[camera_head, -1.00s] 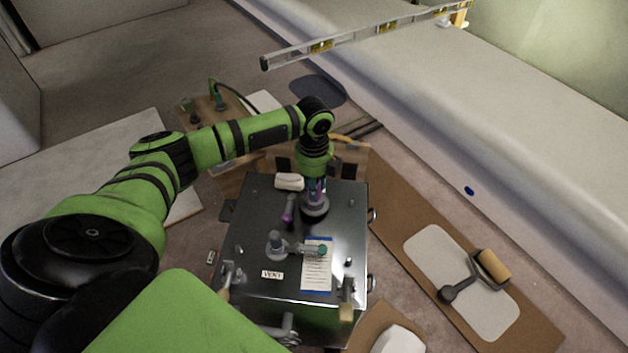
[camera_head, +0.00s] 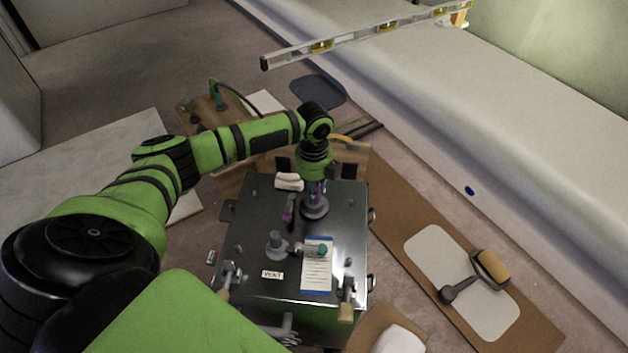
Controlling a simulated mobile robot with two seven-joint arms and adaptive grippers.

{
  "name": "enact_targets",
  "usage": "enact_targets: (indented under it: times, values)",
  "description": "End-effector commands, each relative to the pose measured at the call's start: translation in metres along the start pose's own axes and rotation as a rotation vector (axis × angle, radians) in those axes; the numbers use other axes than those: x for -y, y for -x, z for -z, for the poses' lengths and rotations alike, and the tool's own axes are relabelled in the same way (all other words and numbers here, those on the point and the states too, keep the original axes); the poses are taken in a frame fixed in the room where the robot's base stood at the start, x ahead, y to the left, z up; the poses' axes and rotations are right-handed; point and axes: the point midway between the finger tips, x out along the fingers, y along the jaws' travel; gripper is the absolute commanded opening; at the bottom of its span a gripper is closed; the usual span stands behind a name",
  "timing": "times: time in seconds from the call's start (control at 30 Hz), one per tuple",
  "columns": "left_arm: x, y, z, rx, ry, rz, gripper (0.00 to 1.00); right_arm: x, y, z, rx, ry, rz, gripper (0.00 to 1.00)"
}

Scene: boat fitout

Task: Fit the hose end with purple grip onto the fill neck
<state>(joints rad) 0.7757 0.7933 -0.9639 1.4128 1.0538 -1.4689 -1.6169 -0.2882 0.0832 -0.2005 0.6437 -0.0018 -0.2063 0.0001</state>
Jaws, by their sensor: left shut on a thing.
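My left gripper (camera_head: 315,187) reaches down over the back of the dark metal tank (camera_head: 240,235). It is shut on a piece with a purple part showing between the fingers, apparently the hose end with purple grip (camera_head: 316,192). The piece stands about upright directly above a round grey flange (camera_head: 314,208), apparently the fill neck. The fingers hide the join, so I cannot tell whether it is seated. A dark piece with a purple tip (camera_head: 288,216) shows just left of the flange. My right gripper is not in view.
A second grey neck (camera_head: 275,243) stands nearer on the tank, by a VENT label (camera_head: 272,274). A teal-ended fitting (camera_head: 320,250) lies over a clipboard sheet (camera_head: 317,270). A white rolled cloth (camera_head: 289,181) lies at the back. A roller (camera_head: 491,266) lies right, on a board.

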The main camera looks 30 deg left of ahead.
Motion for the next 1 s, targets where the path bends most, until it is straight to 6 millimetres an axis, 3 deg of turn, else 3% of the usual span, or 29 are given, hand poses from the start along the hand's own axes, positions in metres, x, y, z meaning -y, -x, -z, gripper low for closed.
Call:
enact_targets:
  times: [0.27,0.3,0.37,0.6,0.73,1.0]
  values:
    - [0.0004,0.0002,-0.0001,0.0,0.0,0.001,0.0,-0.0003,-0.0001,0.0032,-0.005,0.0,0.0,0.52]
    - [0.0005,0.0002,-0.0001,0.0,0.0,0.001,0.33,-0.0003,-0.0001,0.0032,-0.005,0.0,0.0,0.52]
    - [0.0005,0.0003,-0.0001,0.0,0.0,0.001,0.56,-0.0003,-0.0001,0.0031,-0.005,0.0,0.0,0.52]
    - [0.0004,0.0002,0.0,0.0,-0.001,0.001,0.56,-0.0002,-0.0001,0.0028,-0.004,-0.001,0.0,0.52]
    - [0.0001,-0.0002,0.0001,0.0,-0.001,0.0,0.84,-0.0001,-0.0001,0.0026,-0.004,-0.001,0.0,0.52]
    - [0.0001,-0.0002,0.0001,0.0,-0.001,0.0,0.84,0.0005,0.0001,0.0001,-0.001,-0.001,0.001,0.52]
